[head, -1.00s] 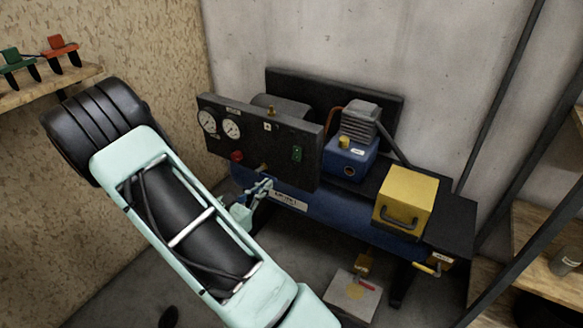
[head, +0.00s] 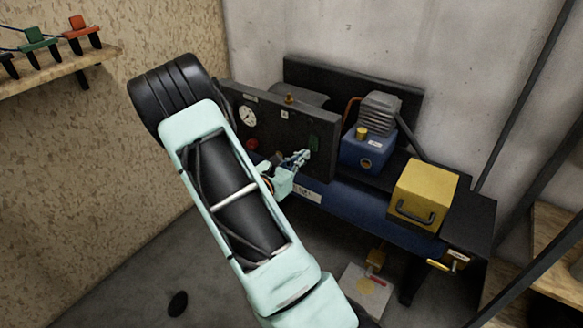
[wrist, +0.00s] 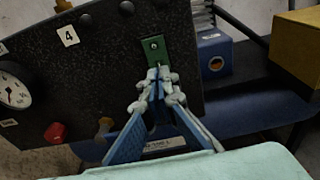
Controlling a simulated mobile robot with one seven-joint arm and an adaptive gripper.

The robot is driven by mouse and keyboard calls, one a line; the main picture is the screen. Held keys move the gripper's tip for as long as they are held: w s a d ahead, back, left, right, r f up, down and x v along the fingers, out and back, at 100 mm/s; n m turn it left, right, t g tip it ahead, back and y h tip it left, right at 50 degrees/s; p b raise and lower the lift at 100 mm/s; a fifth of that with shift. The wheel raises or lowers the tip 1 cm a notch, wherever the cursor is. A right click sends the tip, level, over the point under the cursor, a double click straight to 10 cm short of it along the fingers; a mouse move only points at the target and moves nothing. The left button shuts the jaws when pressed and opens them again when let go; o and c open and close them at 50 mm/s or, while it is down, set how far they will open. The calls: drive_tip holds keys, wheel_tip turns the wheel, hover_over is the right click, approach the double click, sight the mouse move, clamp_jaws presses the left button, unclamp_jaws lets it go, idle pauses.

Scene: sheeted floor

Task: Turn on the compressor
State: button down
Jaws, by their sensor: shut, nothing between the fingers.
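The compressor has a blue tank (head: 350,204) and a dark control panel (head: 275,125) with gauges. A green switch plate (head: 314,143) sits at the panel's right side; in the wrist view the green plate (wrist: 154,50) shows a small round metal part. My gripper (head: 304,156) is shut and empty, in front of the panel just below the green plate. In the wrist view my gripper's tips (wrist: 158,76) overlap the plate's lower part; I cannot tell whether they touch it.
A blue pump block (head: 364,152) and a yellow box (head: 424,193) stand right of the panel. A wooden shelf (head: 60,68) with coloured clamps is at upper left. A pale plate (head: 366,291) lies on the floor below the tank.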

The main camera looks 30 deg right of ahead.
sight(313, 143)
drive_tip(key=shift+x, duration=1.35)
